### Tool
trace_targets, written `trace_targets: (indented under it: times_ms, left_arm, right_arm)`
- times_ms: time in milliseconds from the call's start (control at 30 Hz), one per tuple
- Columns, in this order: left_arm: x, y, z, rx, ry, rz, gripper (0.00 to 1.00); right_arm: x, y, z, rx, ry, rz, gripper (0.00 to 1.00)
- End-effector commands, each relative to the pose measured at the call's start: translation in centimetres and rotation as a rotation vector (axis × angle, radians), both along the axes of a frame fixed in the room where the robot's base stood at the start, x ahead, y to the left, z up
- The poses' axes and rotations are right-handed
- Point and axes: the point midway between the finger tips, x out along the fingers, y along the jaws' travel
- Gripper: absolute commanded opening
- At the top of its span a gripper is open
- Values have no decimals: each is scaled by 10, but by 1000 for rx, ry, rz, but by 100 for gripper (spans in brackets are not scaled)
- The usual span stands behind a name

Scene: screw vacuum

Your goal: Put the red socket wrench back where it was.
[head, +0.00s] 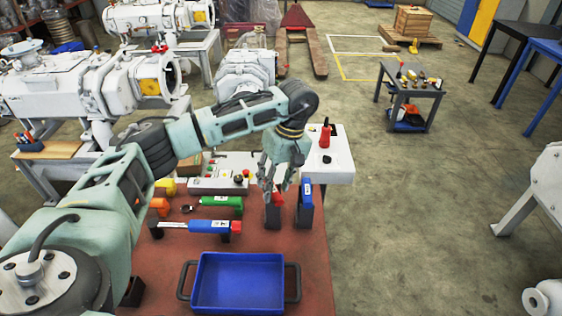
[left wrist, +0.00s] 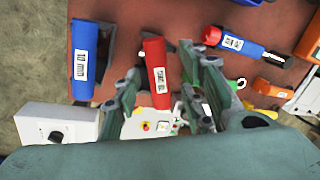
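The red socket wrench (head: 277,198) stands with its handle up at a dark holder (head: 272,217) on the red-brown table, below my left gripper (head: 284,168). In the left wrist view its labelled red handle (left wrist: 158,75) lies between the spread fingers of my left gripper (left wrist: 165,95), with gaps visible on both sides. The gripper looks open and empty. The blue 10 mm wrench (head: 306,192) stands just to the right, also shown in the left wrist view (left wrist: 84,60). The lower end of the red wrench is hidden. My right gripper is not in view.
A blue tray (head: 238,283) with dark handles is at the table's front. A blue-and-red tool (head: 208,227), a green tool (head: 226,204) and an orange tool (head: 160,206) lie to the left. A control box (head: 215,185) is behind. White pump machines (head: 70,85) stand at back left.

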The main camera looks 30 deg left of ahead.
Motion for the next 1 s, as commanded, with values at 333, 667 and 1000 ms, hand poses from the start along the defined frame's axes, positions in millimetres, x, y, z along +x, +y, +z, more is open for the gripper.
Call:
trace_targets:
  times_ms: [333, 667, 1000]
  left_arm:
    - [14, -10, 76, 0, -6, -2, 38]
    - [18, -14, 104, 0, -2, 0, 38]
    - [19, -14, 106, -1, -1, -1, 38]
  right_arm:
    - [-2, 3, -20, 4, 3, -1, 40]
    - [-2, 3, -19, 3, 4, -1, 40]
    - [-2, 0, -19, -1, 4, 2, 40]
